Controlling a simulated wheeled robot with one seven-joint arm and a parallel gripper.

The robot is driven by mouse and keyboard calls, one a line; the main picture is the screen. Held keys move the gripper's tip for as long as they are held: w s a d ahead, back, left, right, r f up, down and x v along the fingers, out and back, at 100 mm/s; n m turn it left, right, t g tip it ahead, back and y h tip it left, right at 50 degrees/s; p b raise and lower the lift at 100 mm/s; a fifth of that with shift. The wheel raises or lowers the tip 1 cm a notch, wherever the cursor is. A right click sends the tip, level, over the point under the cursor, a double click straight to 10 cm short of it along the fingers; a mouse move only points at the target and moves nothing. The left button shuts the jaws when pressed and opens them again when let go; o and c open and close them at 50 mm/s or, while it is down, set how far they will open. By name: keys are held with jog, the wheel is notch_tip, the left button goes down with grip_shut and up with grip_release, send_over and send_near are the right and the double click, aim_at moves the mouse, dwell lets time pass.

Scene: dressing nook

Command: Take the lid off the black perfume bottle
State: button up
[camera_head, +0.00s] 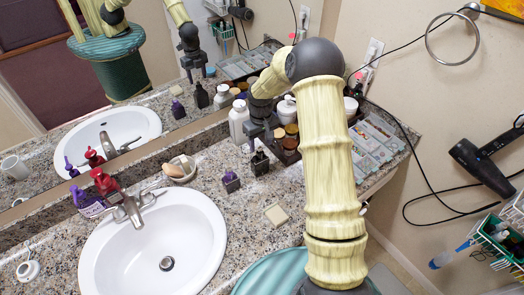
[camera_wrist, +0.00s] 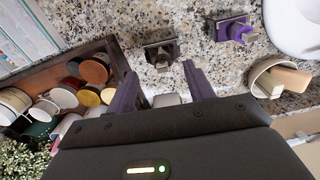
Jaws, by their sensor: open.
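The black perfume bottle (camera_head: 260,163) stands upright on the granite counter, to the right of a purple bottle (camera_head: 230,182). In the wrist view the black bottle (camera_wrist: 160,48) is seen at an angle, just beyond my fingertips. Its lid is too small to make out clearly. My gripper (camera_head: 263,138) is above and behind the bottle in the head view. In the wrist view my gripper (camera_wrist: 158,70) has its two purple fingers apart, with nothing held. A pale object shows between the finger bases, apparently below them.
A white bottle (camera_head: 238,121) stands close to the left of my gripper. A wooden tray of jars (camera_wrist: 112,46) lies beside it. The mirror bounds the back.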

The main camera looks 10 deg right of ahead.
aim_at(260, 147)
jog(key=shift+w+a+f+p, duration=0.15)
jog(key=shift+f+p, duration=0.45)
jog(key=shift+f, duration=1.7)
jog(key=c, duration=1)
